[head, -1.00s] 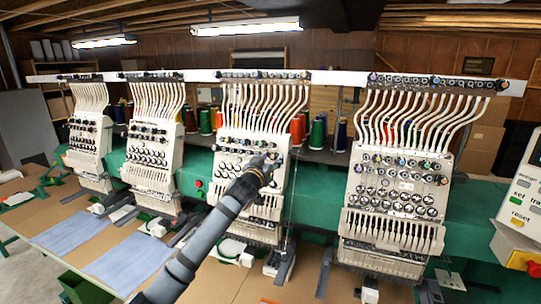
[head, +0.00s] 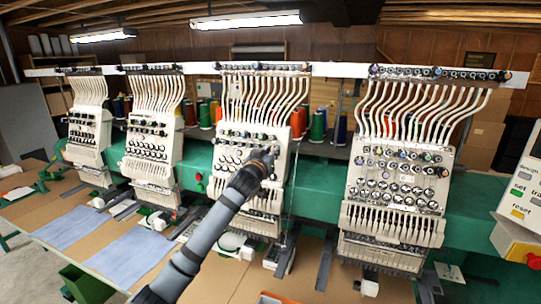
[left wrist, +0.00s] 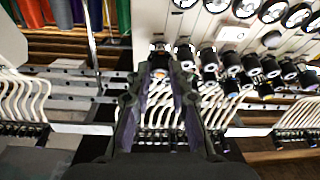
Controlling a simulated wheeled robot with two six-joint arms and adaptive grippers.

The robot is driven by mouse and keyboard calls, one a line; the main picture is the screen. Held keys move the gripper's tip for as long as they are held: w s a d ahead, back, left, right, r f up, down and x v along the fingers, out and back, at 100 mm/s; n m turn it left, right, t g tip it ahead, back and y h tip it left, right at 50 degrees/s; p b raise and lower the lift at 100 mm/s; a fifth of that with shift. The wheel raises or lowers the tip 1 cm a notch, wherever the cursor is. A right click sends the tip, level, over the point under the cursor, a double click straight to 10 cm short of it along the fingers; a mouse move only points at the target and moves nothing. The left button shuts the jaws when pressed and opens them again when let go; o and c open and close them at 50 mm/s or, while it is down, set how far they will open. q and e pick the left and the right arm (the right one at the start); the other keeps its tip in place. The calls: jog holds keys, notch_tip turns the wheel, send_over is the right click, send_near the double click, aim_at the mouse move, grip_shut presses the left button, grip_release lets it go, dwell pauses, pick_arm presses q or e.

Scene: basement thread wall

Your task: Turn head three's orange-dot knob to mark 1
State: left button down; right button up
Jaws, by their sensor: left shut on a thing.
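Head three (head: 228,163) is the third white embroidery head from the left, with rows of dark knobs on its face and pale thread tubes above. My left gripper (head: 270,153) is at the right end of its knob rows. In the left wrist view, the fingers of my left gripper (left wrist: 160,62) are shut on a dark knob (left wrist: 160,54) with an orange spot near its tip. The fingers cover most of this knob, and no mark numbers can be read. My right gripper is not in view.
Other heads stand at the left (head: 152,150) and right (head: 400,175). More dark knobs (left wrist: 232,62) are close beside my fingers. Thread tubes (head: 265,95) hang above. Blue cloths (head: 130,255) lie on the table. A control box (head: 522,200) is at the far right.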

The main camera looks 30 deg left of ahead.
pick_arm(q)
jog(key=shift+w+d+r+n+g+y+b, duration=0.2)
jog(key=shift+n+g+b, duration=1.35)
jog(key=shift+n, duration=2.6)
jog(key=shift+a+r+n+g+y+b, duration=0.2)
jog(key=shift+n+g+b, duration=0.8)
jog(key=shift+n+b, duration=2.1)
jog(key=shift+w+d+r+n+g+y+b, duration=0.1)
jog(key=shift+d+r+n+g+y+b, duration=0.6)
jog(key=shift+n, duration=4.45)
jog(key=shift+a+f+g+h, duration=0.4)
jog(key=shift+a+f+g, duration=0.1)
jog(key=shift+g, duration=0.15)
jog(key=c, duration=1.2)
grip_release()
